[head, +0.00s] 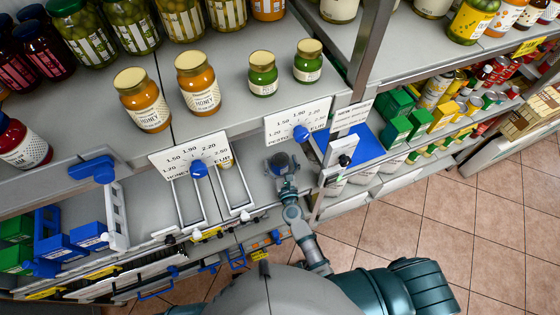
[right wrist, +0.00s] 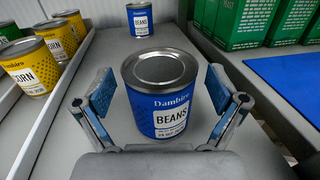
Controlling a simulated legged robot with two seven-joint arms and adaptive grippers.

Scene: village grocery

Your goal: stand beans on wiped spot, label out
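A blue beans can (right wrist: 162,95) stands upright on the grey shelf in the right wrist view, its BEANS label facing that camera. My right gripper (right wrist: 160,88) is open, with one finger on each side of the can; a narrow gap shows at the left finger, and contact on the right is unclear. In the head view my right gripper (head: 284,168) reaches into the lower shelf beneath the price cards, and its fingers are hard to make out. A second beans can (right wrist: 139,19) stands farther back. I cannot pick out a wiped spot. My left gripper is not in view.
Yellow corn cans (right wrist: 30,65) stand left of a metal divider (right wrist: 62,85). Green boxes (right wrist: 245,22) and a blue sheet (right wrist: 290,82) are to the right. Honey jars (head: 143,100) and green jars (head: 263,74) stand on the shelf above. Bare shelf separates the two beans cans.

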